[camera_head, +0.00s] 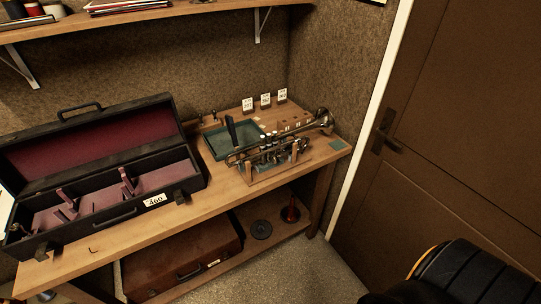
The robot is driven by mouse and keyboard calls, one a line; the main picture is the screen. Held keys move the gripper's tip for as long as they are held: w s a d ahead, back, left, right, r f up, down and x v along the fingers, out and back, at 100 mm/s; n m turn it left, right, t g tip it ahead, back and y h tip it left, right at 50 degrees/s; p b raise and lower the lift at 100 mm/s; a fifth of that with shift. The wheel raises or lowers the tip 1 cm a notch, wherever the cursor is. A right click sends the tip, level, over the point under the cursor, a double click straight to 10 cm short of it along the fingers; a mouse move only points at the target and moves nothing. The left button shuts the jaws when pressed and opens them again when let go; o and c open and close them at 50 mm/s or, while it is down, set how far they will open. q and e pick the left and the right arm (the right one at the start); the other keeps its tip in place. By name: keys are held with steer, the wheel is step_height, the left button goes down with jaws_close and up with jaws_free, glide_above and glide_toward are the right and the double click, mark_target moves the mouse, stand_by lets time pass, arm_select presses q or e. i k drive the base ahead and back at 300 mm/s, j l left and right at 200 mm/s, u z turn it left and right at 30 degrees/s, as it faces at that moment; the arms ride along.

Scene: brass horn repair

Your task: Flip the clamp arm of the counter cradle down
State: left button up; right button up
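A wooden cradle (269,178) stands on the right part of the wooden counter (218,208). A brass horn (284,139) lies across it, its bell toward the right. A dark bar (231,130) stands nearly upright at the left of the horn, by the green tray; it looks like the raised clamp arm, but I cannot tell where its foot joins. The horn hides part of the cradle. Neither of my grippers is in view.
An open black case (98,226) with red lining fills the counter's left. A green tray (216,153) and small white cards (265,100) sit behind the cradle. A brown case (185,262) lies on the lower shelf. A brown door (456,130) is at right.

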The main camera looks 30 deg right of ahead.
mark_target(229, 119)
steer(key=i+l, duration=0.1)
steer(key=l, duration=0.35)
steer(key=i+l, duration=0.15)
steer(key=l, duration=0.35)
steer(key=i+l, duration=0.1)
steer(key=l, duration=0.35)
steer(key=i+l, duration=0.15)
steer(key=l, duration=0.35)
steer(key=u, duration=0.05)
